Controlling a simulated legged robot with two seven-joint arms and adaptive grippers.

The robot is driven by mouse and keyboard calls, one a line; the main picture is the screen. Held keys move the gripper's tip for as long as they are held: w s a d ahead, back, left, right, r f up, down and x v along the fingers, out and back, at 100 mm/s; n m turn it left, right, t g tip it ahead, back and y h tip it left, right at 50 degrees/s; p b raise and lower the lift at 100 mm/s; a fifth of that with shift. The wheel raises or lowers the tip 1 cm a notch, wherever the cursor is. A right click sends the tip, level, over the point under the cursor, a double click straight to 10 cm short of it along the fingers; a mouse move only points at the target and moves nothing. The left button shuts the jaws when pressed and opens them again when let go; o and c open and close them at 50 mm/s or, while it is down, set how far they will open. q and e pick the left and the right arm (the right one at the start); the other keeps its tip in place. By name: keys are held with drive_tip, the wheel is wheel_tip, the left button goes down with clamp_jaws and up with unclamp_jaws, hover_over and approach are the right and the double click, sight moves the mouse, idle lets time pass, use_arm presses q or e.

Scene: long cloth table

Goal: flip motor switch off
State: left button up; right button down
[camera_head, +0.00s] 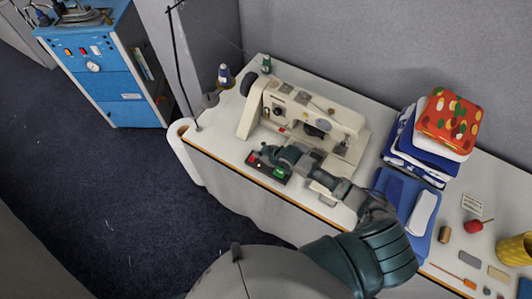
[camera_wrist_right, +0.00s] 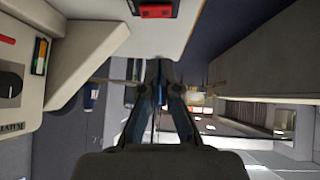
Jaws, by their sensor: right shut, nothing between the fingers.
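A small dark switch box (camera_head: 268,168) with a red button and a green button sits on the table near its front edge, in front of the cream sewing machine (camera_head: 318,120). My right gripper (camera_head: 258,150) is shut and empty, just behind the box in the head view; I cannot tell whether it touches it. In the right wrist view the gripper (camera_wrist_right: 160,72) has its fingers together, and the box with its red button (camera_wrist_right: 157,11) shows at the top edge, apart from the fingertips in the picture. The sewing machine (camera_wrist_right: 60,70) fills the left side there. My left gripper is out of view.
Thread spools (camera_head: 225,76) stand by the table's left end. Folded cloths (camera_head: 420,150) are stacked right of the machine, with a blue cloth (camera_head: 408,210), a red pincushion (camera_head: 473,226) and small items farther right. A blue cabinet (camera_head: 105,75) stands on the floor at the left.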

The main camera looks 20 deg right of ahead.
drive_tip(key=v, duration=0.5)
drive_tip(key=shift+s+d+r, duration=0.2)
drive_tip(key=shift+r, duration=0.1)
drive_tip(key=w+d+b, duration=0.1)
drive_tip(key=b, duration=0.2)
drive_tip(key=shift+b, duration=0.35)
